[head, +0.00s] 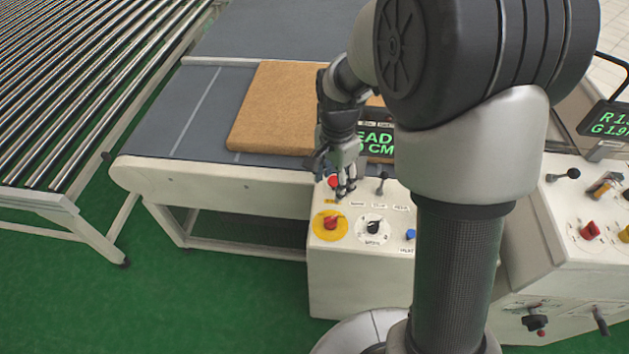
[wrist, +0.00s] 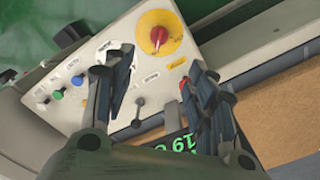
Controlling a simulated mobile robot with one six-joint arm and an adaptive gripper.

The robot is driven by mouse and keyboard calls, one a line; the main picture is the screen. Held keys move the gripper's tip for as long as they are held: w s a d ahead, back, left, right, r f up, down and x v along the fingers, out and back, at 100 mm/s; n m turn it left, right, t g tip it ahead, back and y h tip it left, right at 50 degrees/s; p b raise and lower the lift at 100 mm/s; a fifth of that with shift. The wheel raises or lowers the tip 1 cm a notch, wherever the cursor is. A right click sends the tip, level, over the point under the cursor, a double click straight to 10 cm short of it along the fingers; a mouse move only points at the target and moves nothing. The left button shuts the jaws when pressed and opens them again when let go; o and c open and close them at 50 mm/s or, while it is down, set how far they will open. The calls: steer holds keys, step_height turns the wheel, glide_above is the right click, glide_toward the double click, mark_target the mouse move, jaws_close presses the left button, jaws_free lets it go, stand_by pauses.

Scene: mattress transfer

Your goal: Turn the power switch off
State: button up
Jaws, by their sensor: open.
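A red rotary knob (head: 331,223) sits on a round yellow disc at the front left of the white control box (head: 345,275). It looks like the power switch, but I cannot read its label. In the wrist view the red knob (wrist: 158,37) is beyond my fingertips. A black rotary knob (head: 373,227) on a white disc is to its right, partly behind my finger in the wrist view. My gripper (head: 343,190) is open and empty above the panel's back left, apart from the red knob. In the wrist view the fingers of my gripper (wrist: 165,75) are spread.
A red button (head: 333,182) and a small black lever (head: 382,180) stand near my gripper. A blue button (head: 410,235) is on the right. Behind lies a brown mattress (head: 275,105) on a grey conveyor (head: 175,115). Another control panel (head: 560,200) stands right.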

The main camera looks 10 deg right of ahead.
mark_target(331, 219)
step_height(331, 219, down, 17)
steer(key=b, duration=0.3)
steer(key=shift+f, duration=0.15)
steer(key=shift+c, duration=0.6)
steer(key=c, duration=1)
